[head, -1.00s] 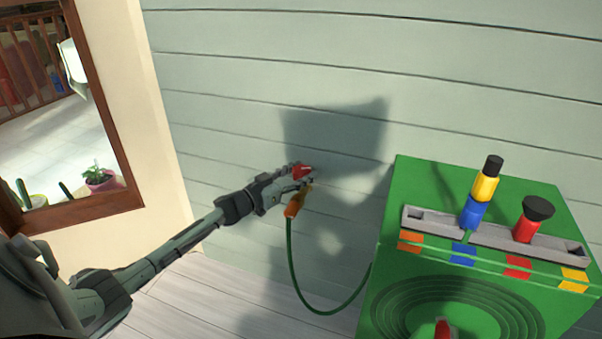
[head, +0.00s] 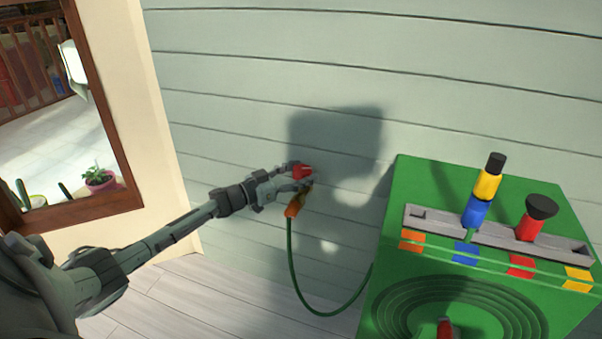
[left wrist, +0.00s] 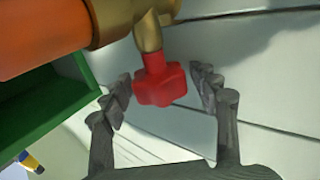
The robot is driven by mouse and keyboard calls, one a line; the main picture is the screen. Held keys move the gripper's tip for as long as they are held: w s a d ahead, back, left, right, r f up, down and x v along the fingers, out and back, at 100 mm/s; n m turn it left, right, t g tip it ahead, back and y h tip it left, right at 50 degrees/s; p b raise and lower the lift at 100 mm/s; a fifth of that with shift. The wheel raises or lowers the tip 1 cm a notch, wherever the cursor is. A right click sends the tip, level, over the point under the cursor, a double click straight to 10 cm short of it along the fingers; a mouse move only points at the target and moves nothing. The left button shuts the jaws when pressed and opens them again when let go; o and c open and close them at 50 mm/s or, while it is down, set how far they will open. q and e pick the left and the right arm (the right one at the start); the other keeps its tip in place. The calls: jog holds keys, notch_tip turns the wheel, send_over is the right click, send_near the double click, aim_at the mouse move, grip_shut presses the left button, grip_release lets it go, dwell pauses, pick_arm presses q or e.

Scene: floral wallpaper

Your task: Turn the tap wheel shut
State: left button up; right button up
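The red tap wheel (head: 302,171) sits on a brass tap on the grey-green wall. In the left wrist view the wheel (left wrist: 160,84) is at the end of a brass stem (left wrist: 148,32). My left gripper (head: 300,178) is at the wheel. In the left wrist view its two fingers (left wrist: 164,95) stand on either side of the wheel, open, with a gap at each side. An orange hose connector (head: 294,206) hangs below the tap, with a green hose (head: 298,275) running from it. My right gripper is not in view.
A green box (head: 400,220) with a grey rail (head: 485,234) holding coloured nozzles stands at the right. A wood-framed opening (head: 112,170) is at the left. The wooden floor (head: 220,300) below the arm looks clear.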

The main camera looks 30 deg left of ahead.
pick_arm(q)
jog(key=shift+o, duration=0.2)
jog(key=v, duration=1.2)
